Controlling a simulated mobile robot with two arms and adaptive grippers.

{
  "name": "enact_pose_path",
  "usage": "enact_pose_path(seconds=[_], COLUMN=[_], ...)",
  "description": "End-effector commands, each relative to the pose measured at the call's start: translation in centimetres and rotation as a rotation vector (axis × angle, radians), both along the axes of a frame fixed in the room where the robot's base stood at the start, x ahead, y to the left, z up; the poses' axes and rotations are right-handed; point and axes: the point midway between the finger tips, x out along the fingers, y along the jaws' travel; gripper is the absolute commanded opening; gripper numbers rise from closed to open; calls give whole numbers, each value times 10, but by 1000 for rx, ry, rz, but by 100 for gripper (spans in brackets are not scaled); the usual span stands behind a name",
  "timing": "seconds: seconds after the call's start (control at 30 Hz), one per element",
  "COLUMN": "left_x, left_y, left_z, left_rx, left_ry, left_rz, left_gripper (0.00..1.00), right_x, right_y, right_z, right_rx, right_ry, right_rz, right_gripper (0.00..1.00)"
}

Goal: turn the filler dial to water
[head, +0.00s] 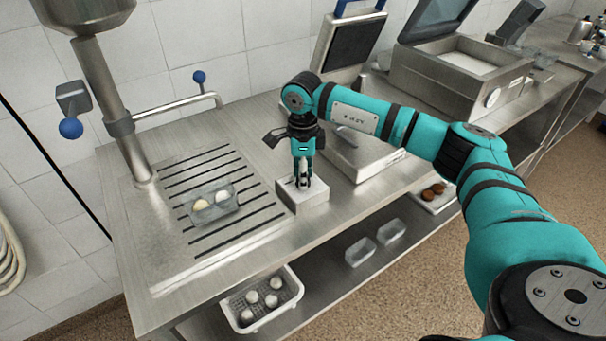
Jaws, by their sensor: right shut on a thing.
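A small box with a pale top (311,200) stands on the steel counter, just right of the slotted drain area. My right gripper (303,184) points straight down at its top and is shut on a small part there, which looks like the filler dial. The fingers hide most of the dial, so its setting cannot be read. The filler's steel column (110,105) rises at the left of the counter, with a blue-knobbed side spout. My left gripper is not in view.
A clear tray (222,212) with two pale balls sits on the drain slots (228,240). A white perforated basket (292,312) with several pale balls is on the lower shelf, near two clear trays. Machines with raised lids (440,75) stand to the right.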

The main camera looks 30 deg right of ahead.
Motion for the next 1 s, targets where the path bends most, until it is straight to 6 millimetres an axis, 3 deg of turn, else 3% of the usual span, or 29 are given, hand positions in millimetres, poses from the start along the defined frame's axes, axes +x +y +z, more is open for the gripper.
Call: enact_pose_path(seconds=[0.07, 0.1, 0.27, 0.53, 0.67, 1.0], left_x=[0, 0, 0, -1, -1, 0], left_y=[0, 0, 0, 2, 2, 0], left_z=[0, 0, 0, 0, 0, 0], left_rx=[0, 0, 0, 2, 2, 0], left_ry=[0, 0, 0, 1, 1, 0], left_rz=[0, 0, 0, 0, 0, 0], left_gripper=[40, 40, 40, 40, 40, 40], right_x=[2, 2, 1, 1, 1, 2], right_y=[-1, -1, 0, 0, 0, 0], right_z=[3, 3, 2, 2, 13, 83], right_rx=[0, 0, 0, 0, 0, 0], right_ry=[-7, -7, -4, -2, -4, -7], right_rz=[0, -1, -1, -1, -1, -1], right_gripper=[0, 36, 55, 55, 55, 55])
